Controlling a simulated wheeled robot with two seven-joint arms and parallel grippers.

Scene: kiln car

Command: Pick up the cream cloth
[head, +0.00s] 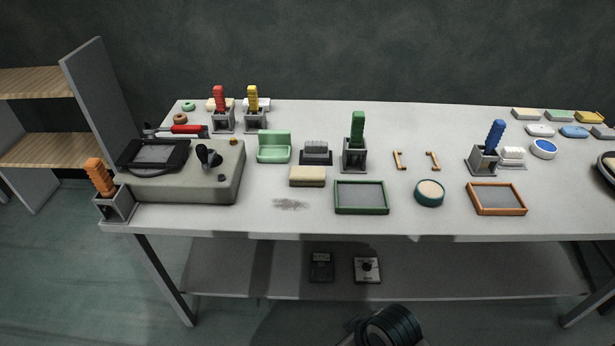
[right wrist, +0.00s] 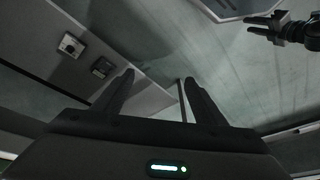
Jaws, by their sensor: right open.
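A thick cream folded piece (head: 307,176) lies flat on the table, left of the green-framed screen. A second flat cream piece (head: 525,114) lies in the back right group; I cannot tell for sure which of them is the cream cloth. Neither is touched by a gripper. My right gripper (right wrist: 160,92) is open and empty in the right wrist view, with its fingers wide apart below table height. A dark gripper, seemingly my left one (right wrist: 262,27), shows small at the upper right of that view, over the floor; its jaw state is unclear. No gripper shows in the head view.
The long grey table (head: 330,222) carries a grey machine block (head: 190,180), a green-handled tool in a stand (head: 357,140), a green-framed screen (head: 361,197), an orange-framed screen (head: 496,198) and a round tub (head: 429,192). A lower shelf (head: 450,275) holds two small devices. Wooden shelves stand left.

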